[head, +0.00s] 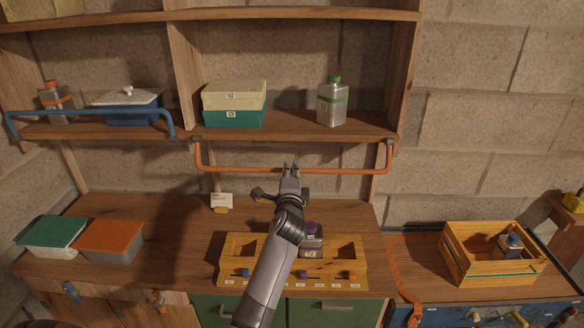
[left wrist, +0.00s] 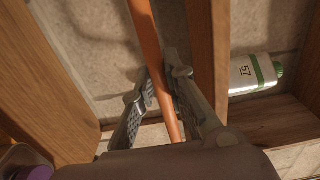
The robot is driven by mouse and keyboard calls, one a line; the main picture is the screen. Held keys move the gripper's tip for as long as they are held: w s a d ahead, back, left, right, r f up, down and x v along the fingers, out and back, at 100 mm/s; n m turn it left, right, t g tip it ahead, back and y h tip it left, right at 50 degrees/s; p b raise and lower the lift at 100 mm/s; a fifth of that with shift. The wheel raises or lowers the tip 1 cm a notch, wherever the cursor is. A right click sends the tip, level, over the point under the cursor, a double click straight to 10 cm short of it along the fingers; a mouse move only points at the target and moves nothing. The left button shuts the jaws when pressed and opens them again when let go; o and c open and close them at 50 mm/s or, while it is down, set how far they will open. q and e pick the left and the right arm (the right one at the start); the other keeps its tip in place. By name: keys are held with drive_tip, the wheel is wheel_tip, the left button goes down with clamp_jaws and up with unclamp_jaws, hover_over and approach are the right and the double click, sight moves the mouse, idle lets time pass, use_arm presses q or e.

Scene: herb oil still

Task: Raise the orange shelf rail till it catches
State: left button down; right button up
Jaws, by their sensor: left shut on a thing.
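The orange shelf rail (head: 345,171) hangs below the front edge of the right shelf bay (head: 290,131), with its two bent ends at the board. My left gripper (head: 291,167) is at the middle of the rail's long bar, shut on it. In the left wrist view the orange rail (left wrist: 147,45) runs between the two fingers of the left gripper (left wrist: 162,90). The contact itself is partly hidden by the fingers. My right gripper is not in view.
On the shelf above the rail stand a cream-and-green box (head: 234,104) and a grey bottle with a green cap (head: 332,102). A blue rail (head: 90,114) stands raised across the left bay. Below are a wooden rack (head: 235,275) and a small card (head: 221,201).

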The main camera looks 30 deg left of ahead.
use_arm(q)
drive_tip(key=s+d+r+p, duration=0.3)
drive_tip(key=s+r+p, duration=0.2)
drive_tip(key=r+p, duration=0.4)
drive_tip(key=w+a+r, duration=0.4)
drive_tip(key=w+r, duration=0.2)
drive_tip(key=r, duration=0.2)
drive_tip(key=shift+w+r, duration=0.3)
drive_tip(key=shift+r, duration=0.1)
drive_tip(key=c, duration=2.3)
unclamp_jaws()
drive_tip(key=shift+w+a, duration=0.25)
drive_tip(key=shift+w, duration=0.1)
drive_tip(key=shift+o, duration=1.3)
drive_tip(key=shift+w+a+r, duration=0.3)
drive_tip(key=shift+w+r, duration=0.1)
drive_tip(key=shift+r, duration=0.15)
drive_tip(key=shift+o, duration=0.6)
drive_tip(key=shift+w+a+f, duration=0.1)
drive_tip(key=shift+w, duration=0.05)
drive_tip(key=o, duration=0.5)
drive_tip(key=shift+f, duration=0.1)
drive_tip(key=shift+o, duration=0.3)
